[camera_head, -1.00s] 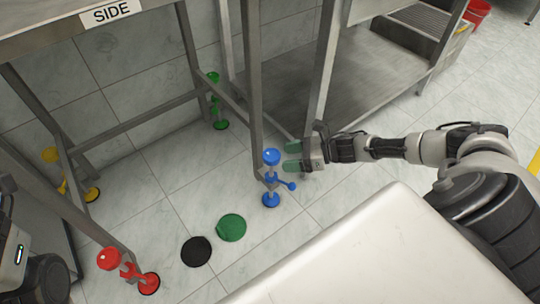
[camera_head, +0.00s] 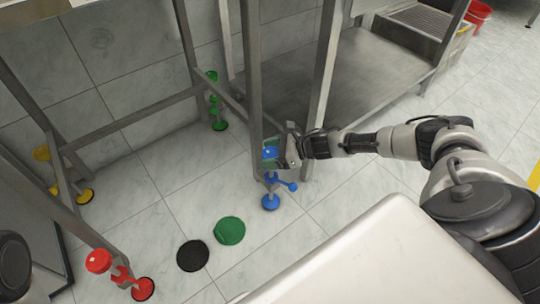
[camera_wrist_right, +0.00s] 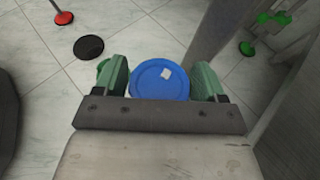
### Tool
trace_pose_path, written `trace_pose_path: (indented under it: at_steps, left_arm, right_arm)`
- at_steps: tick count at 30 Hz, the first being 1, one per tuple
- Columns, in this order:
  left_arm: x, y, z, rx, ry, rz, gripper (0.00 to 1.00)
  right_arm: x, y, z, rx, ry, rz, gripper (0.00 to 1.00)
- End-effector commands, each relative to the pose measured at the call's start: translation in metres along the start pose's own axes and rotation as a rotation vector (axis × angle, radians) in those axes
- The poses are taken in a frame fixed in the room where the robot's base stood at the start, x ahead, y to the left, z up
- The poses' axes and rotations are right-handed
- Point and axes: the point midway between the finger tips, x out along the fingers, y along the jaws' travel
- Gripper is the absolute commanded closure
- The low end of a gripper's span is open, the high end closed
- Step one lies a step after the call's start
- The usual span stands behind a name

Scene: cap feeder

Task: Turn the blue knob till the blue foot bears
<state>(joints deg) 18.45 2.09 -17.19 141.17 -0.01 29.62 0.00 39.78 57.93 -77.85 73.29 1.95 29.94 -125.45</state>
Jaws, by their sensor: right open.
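The blue knob (camera_head: 270,152) sits at the top of the blue levelling leg of a steel table. In the right wrist view the knob (camera_wrist_right: 160,80) is a round blue disc with a small white mark. My right gripper (camera_wrist_right: 163,80) is open, with one green finger on each side of the knob. I cannot tell whether the fingers touch it. The head view does not show whether the foot bears. My left gripper is not in view.
Red (camera_head: 142,289), yellow (camera_head: 84,196) and green (camera_head: 220,125) feet stand under the other legs. A black disc (camera_head: 193,256) and a green disc (camera_head: 230,231) lie on the floor. The steel leg (camera_head: 252,90) rises close by my right gripper.

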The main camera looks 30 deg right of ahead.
Motion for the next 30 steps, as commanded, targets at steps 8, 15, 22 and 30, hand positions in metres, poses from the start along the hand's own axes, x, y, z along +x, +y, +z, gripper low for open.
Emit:
trace_pose_path:
  at_steps: [8,15,22,30]
  left_arm:
    - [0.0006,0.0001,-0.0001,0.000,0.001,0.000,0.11]
    - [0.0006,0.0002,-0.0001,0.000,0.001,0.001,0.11]
    - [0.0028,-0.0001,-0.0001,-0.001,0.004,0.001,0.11]
    - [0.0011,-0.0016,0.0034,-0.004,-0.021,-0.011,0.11]
  right_arm:
    - [0.0003,0.0001,0.0000,0.001,0.000,0.000,0.35]
    - [0.0002,0.0001,-0.0001,0.001,0.000,0.000,0.64]
    - [-0.0004,0.0006,-0.0005,0.016,0.001,-0.030,0.64]
    - [-0.0010,0.0020,-0.0010,0.079,0.002,-0.168,0.64]
